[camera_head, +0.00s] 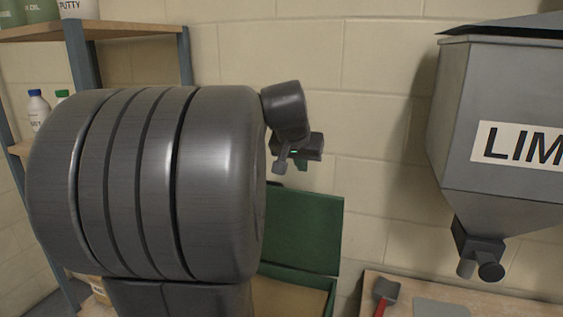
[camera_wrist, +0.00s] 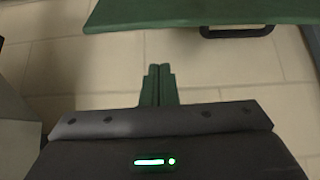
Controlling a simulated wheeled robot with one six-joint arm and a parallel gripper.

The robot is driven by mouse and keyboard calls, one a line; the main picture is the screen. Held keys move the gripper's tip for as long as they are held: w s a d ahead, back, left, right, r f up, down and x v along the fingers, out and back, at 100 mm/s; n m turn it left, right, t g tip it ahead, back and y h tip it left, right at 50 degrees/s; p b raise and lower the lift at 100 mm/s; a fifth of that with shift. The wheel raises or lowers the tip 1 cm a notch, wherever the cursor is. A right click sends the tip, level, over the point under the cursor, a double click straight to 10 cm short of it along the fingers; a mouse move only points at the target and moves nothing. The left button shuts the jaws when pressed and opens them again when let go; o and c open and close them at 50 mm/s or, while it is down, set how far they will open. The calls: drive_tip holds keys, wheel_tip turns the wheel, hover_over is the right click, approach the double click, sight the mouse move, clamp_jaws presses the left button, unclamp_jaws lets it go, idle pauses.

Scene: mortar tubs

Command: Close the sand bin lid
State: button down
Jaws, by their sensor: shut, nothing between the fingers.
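The sand bin is a green box (camera_head: 297,276) behind and below my arm, with a tan fill showing inside. Its green lid (camera_head: 303,232) stands raised against the wall side, so the bin is open. My arm hides the bin's left part. My gripper (camera_head: 281,165) is above the lid in the head view, near the wall. In the wrist view, my gripper's two green fingers (camera_wrist: 158,84) are together with nothing between them. A green panel (camera_wrist: 200,12), which looks like the lid, crosses the top of that view with a dark handle (camera_wrist: 237,32) below its edge. The fingers are apart from it.
A grey hopper (camera_head: 497,130) marked "LIM" hangs at the right, with a spout below. A bench (camera_head: 395,285) under it holds a red-handled tool (camera_head: 384,293) and a grey plate (camera_head: 440,307). Shelves (camera_head: 130,30) with bottles and tubs stand at the left.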

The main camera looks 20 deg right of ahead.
sight(306, 191)
drive_tip(key=x, duration=0.2)
drive_tip(key=p+x, duration=0.1)
drive_tip(key=x, duration=0.2)
drive_tip(key=s+p+x, duration=0.1)
drive_tip(key=x, duration=0.1)
drive_tip(key=shift+w+d+f, duration=0.1)
drive_tip(key=shift+w+f, duration=0.1)
drive_tip(key=shift+f, duration=0.45)
drive_tip(key=shift+s+f+p, duration=0.1)
drive_tip(key=shift+f+p, duration=0.15)
drive_tip(key=shift+p, duration=0.05)
